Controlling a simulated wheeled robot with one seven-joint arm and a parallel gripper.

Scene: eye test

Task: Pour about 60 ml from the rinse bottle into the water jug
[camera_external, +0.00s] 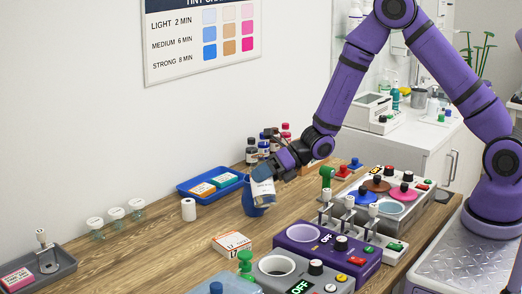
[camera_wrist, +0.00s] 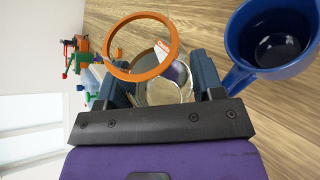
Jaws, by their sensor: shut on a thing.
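My gripper (camera_external: 266,180) is shut on a clear container with an orange ring-shaped rim, which I take to be the rinse bottle (camera_wrist: 140,74). It sits between the two blue-grey fingers in the wrist view. Its white label (camera_external: 263,188) shows in the external view, and the bottle looks somewhat tilted. The blue water jug (camera_external: 247,204) stands on the wooden bench right by the held bottle and is partly hidden by it. In the wrist view the jug (camera_wrist: 299,66) is at the upper right, open, with a dark interior. No stream of liquid shows; levels cannot be read.
A blue tray (camera_external: 184,188) with small boxes and a white roll (camera_external: 188,209) lie left of the jug. A small box (camera_external: 231,243) lies in front. Purple and grey devices (camera_external: 330,245) and a rack with colour pots (camera_external: 395,190) crowd the right. Dark bottles (camera_external: 263,146) stand behind.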

